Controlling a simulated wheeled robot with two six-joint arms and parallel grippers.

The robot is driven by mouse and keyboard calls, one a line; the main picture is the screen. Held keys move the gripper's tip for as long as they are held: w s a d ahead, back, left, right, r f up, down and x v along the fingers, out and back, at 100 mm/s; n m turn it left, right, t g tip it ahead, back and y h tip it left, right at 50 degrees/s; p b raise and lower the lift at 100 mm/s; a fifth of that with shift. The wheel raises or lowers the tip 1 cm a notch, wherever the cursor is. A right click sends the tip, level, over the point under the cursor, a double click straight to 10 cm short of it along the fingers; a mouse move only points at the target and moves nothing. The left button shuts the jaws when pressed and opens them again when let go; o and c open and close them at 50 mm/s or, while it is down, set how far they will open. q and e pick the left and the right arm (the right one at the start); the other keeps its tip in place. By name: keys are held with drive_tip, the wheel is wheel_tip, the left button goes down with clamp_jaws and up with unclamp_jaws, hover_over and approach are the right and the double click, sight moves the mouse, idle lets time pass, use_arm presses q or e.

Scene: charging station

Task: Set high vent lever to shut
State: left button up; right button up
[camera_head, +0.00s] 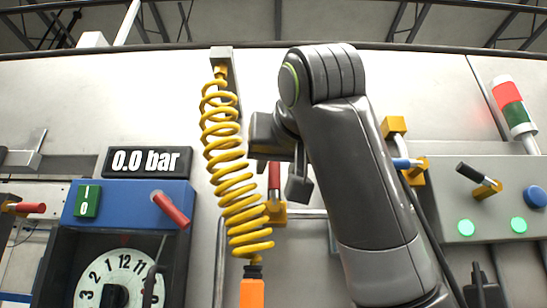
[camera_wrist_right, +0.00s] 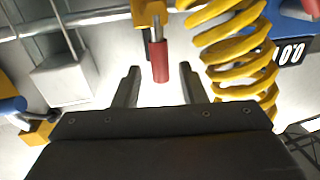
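A lever with a red handle (camera_head: 274,178) on a yellow mount (camera_head: 276,212) stands upright on the wall, right of the yellow coiled hose. No label shows that it is the high vent lever. My right gripper (camera_head: 278,176) reaches it from above. In the right wrist view the same red handle (camera_wrist_right: 159,62) hangs from its yellow mount (camera_wrist_right: 149,12), upside down to the head view. There my right gripper (camera_wrist_right: 158,78) is open, one finger on each side of the handle's free end, with gaps showing. My left gripper is out of view.
The yellow coiled hose (camera_head: 228,165) hangs close beside the gripper. A blue box (camera_head: 120,205) with a red lever (camera_head: 170,208) and a 0.0 bar display (camera_head: 148,161) is at left. A blue-handled lever (camera_head: 405,163) and a grey control panel (camera_head: 450,200) are at right.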

sight(275, 170)
drive_tip(key=shift+w+a+r+p, duration=0.1)
drive_tip(key=shift+w+r+p, duration=0.2)
drive_tip(key=shift+w, duration=0.4)
drive_tip(key=shift+w+p, duration=0.3)
drive_tip(key=shift+w, duration=0.05)
drive_tip(key=shift+w+a+f+p, duration=0.15)
drive_tip(key=shift+w, duration=0.3)
drive_tip(key=shift+w+a+f+p, duration=0.1)
drive_tip(key=shift+w+a+p, duration=0.05)
drive_tip(key=shift+w, duration=0.25)
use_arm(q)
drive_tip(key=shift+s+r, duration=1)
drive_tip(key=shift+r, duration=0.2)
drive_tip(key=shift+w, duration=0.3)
use_arm(e)
drive_tip(key=shift+s, duration=0.1)
clamp_jaws()
